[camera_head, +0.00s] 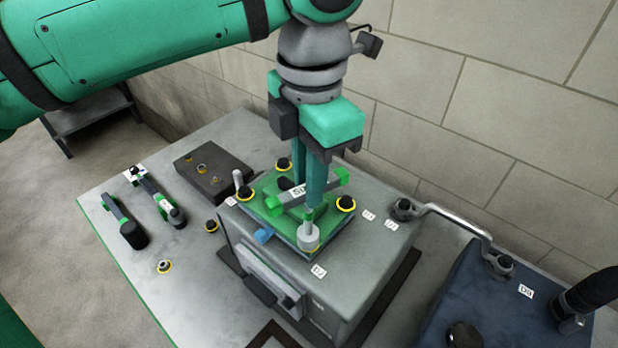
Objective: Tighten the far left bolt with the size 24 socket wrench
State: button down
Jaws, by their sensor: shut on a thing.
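My gripper (314,200) points down over the engine block and is shut on a socket wrench (328,187). The wrench has a grey bar with green ends and a partly hidden white label. A light grey socket (308,236) stands at the near corner of the green cover plate (262,206), below the gripper; whether it sits on a bolt there is hidden. Dark bolts with yellow rings show at the plate's far corner (283,164), left corner (245,193) and right corner (346,203). The gripper is apart from these three bolts.
Two more green-and-black tools (124,222) (160,201) and a dark block (213,171) lie on the grey table (104,198). Loose ringed pieces (164,266) (211,226) lie nearby. A bent metal pipe (455,215) leads to a dark blue unit (490,300) at right. A wall stands behind.

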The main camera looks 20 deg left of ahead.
jog(key=m, duration=0.6)
jog(key=shift+f+m, duration=0.1)
jog(key=shift+m, duration=0.3)
jog(key=m, duration=0.3)
jog(key=shift+m, duration=0.4)
jog(key=m, duration=0.3)
jog(key=shift+m, duration=0.4)
jog(key=m, duration=0.7)
jog(key=shift+m, duration=0.4)
jog(key=m, duration=0.7)
jog(key=shift+f, duration=0.1)
